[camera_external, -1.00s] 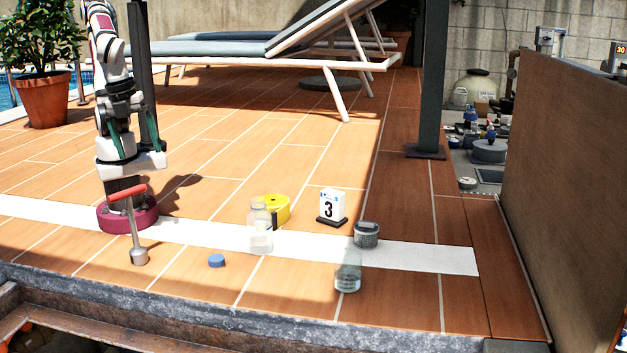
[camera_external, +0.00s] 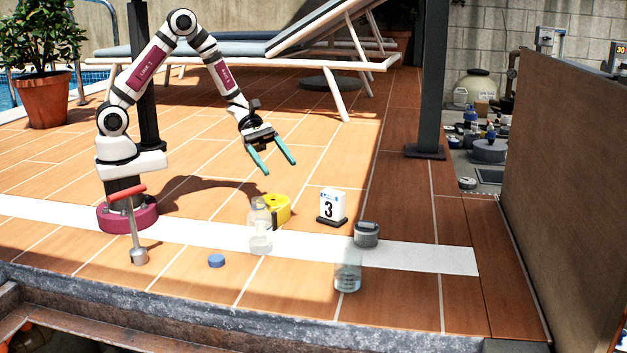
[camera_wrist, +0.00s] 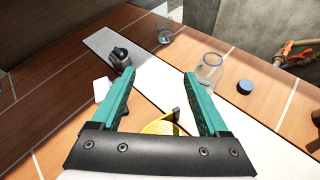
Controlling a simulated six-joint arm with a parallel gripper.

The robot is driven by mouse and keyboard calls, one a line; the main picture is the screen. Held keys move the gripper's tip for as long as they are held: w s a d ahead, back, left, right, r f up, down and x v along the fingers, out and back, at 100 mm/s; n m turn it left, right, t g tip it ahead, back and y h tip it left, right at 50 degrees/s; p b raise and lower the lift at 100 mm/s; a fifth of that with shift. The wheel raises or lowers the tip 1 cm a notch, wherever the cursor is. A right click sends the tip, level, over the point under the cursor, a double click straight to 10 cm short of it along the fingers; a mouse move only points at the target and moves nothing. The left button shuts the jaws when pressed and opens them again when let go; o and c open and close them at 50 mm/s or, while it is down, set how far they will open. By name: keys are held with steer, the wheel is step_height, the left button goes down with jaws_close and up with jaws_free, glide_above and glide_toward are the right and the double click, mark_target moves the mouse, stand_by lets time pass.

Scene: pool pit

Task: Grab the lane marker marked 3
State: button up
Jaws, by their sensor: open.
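The lane marker marked 3 (camera_external: 332,206) is a small white block with a black 3 on a dark base. It stands upright on the tiled deck, just behind the white stripe. In the wrist view a pale piece of it (camera_wrist: 102,89) shows at the left, partly hidden by the left finger. My gripper (camera_external: 281,171) has green fingers spread apart and empty. It is in the air, above and to the left of the marker. In the wrist view the gripper (camera_wrist: 158,75) is open with nothing between its fingertips.
A yellow tape roll (camera_external: 279,208) and a clear jar (camera_external: 260,232) stand left of the marker. A grey lidded container (camera_external: 366,235) is at its right front, with another clear jar (camera_external: 347,277) nearer. A blue cap (camera_external: 216,261) and a red-handled tool (camera_external: 135,228) are further left.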

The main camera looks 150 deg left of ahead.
mark_target(329, 190)
steer(key=s+a+f+n+y, duration=0.3)
steer(key=s+a+n+y, duration=0.1)
steer(key=s+a+n, duration=0.25)
steer(key=shift+y, duration=0.3)
steer(key=x, duration=0.5)
steer(key=a+x, duration=0.1)
steer(key=x, duration=0.9)
steer(key=shift+s+a+f, duration=0.1)
steer(key=shift+a+f, duration=0.2)
steer(key=shift+f, duration=0.25)
steer(key=shift+m, duration=0.25)
jaws_close()
